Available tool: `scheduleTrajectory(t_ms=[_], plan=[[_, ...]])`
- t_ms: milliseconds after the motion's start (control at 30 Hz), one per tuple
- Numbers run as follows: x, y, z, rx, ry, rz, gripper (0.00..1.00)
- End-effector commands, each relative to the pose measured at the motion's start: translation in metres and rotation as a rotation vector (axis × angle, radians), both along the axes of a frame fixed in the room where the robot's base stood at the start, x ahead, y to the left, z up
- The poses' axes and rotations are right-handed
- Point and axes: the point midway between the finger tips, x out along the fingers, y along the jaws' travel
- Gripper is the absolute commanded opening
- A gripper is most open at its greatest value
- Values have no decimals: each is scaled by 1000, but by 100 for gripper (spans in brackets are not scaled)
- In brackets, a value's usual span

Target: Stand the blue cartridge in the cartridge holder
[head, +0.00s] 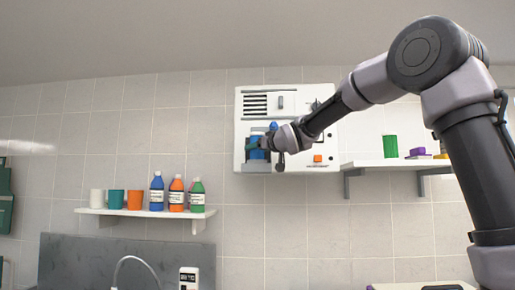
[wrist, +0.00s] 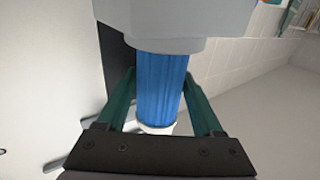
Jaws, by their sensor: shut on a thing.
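The blue cartridge (wrist: 160,85) is ribbed and sits between the two green fingers of my gripper (wrist: 163,108). My gripper is shut on it. In the wrist view one end of the cartridge meets a grey rounded body (wrist: 178,30), and a pale end piece (wrist: 157,128) shows at its other end. In the head view the cartridge (head: 256,153) is at the lower left of a white wall unit (head: 295,104), with my gripper (head: 258,145) at it. A grey ledge (head: 257,168) lies just below it. I cannot tell which grey part is the cartridge holder, or whether the cartridge is seated.
A left shelf (head: 140,212) holds cups and several bottles. A right shelf (head: 400,163) holds a green can (head: 390,146) and small items. A faucet (head: 130,262) and a small display device (head: 188,278) are below.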

Motion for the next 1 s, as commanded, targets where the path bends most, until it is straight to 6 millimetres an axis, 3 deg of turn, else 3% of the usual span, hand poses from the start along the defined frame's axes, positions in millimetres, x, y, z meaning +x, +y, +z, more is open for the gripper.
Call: scheduleTrajectory(t_ms=[133, 167, 200, 233, 667, 767, 1000], plan=[[0, 0, 0, 1, -1, 0, 7], [0, 0, 0, 1, -1, 0, 76], [0, 0, 0, 1, -1, 0, 91], [0, 0, 1, 1, -1, 0, 100], [-2, -3, 1, 1, -1, -3, 100], [-11, -9, 1, 1, -1, -3, 100], [-53, -33, 2, -1, -3, -1, 100]])
